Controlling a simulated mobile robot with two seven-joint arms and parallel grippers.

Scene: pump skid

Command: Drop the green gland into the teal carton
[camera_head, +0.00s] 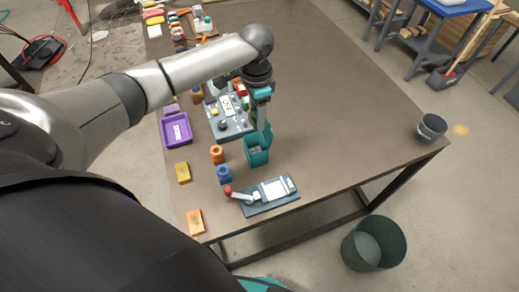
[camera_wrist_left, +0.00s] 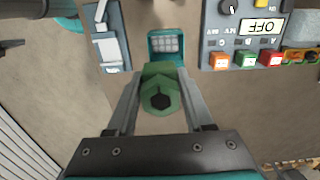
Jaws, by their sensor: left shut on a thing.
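My left gripper (camera_head: 262,118) comes down from above, close over the teal carton (camera_head: 258,157) on the table. In the left wrist view the gripper (camera_wrist_left: 160,88) is shut on the green gland (camera_wrist_left: 160,76), which has a dark hexagonal hole. The teal carton (camera_wrist_left: 152,48) shows there just beyond the gland, open at the top, with a pale gridded inside. The gland appears over the carton's near edge in that view; I cannot tell its height. In the head view the gland cannot be made out. My right gripper is in neither view.
A grey control panel (camera_head: 238,131) stands behind the carton, and a purple tray (camera_head: 177,142) is to the left. A dark plate with a red-knobbed lever (camera_head: 285,190) lies in front. The table's right is mostly clear.

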